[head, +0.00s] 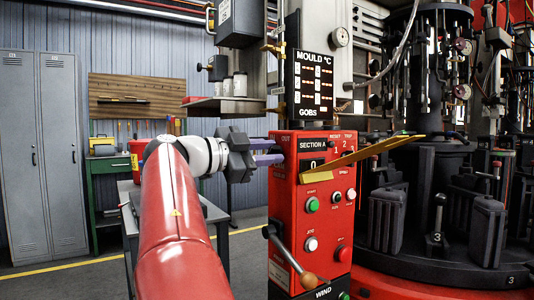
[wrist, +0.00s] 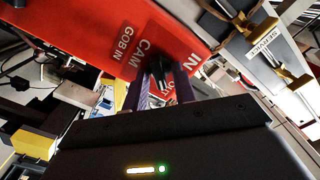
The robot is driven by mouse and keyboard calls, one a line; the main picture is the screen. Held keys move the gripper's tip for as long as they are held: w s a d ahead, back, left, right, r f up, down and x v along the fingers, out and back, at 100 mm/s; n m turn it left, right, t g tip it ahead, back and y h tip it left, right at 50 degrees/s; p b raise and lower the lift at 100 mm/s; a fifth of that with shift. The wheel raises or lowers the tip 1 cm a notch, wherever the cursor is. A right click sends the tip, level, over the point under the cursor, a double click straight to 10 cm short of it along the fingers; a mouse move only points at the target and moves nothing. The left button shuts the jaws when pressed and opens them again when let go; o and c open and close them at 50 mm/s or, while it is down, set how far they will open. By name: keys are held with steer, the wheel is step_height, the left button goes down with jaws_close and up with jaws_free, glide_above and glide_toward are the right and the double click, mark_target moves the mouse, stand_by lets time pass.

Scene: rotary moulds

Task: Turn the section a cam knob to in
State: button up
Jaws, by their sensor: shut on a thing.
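The section A cam knob (wrist: 157,70) is a small black knob on a red panel face in the wrist view, beside the white words CAM and IN. My gripper (wrist: 163,76) has its two purple fingers on either side of the knob and is shut on it. In the head view my gripper (head: 279,151) reaches from the left to the red SECTION A control box (head: 312,215). The knob itself is hidden there by the fingers. I cannot tell exactly which way the knob points.
A yellow bar (head: 362,158) sticks out across the front of the box. A lever with a wooden ball (head: 308,280) hangs low on the box. A mould display (head: 312,84) stands above it. The dark rotary machine (head: 430,200) fills the right. A grey table (head: 205,208) stands behind my arm.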

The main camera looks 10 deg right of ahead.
steer(key=n+b, duration=0.1)
steer(key=n, duration=0.4)
steer(key=shift+w, duration=0.1)
steer(key=shift+w+a+n+p, duration=0.1)
steer(key=shift+w+n+p, duration=0.1)
steer(key=shift+n, duration=2.9)
steer(key=shift+w+a+n+p, duration=0.1)
steer(key=shift+n+p, duration=0.1)
steer(key=shift+n, duration=2.9)
steer(key=o, duration=0.6)
steer(key=shift+o, duration=0.2)
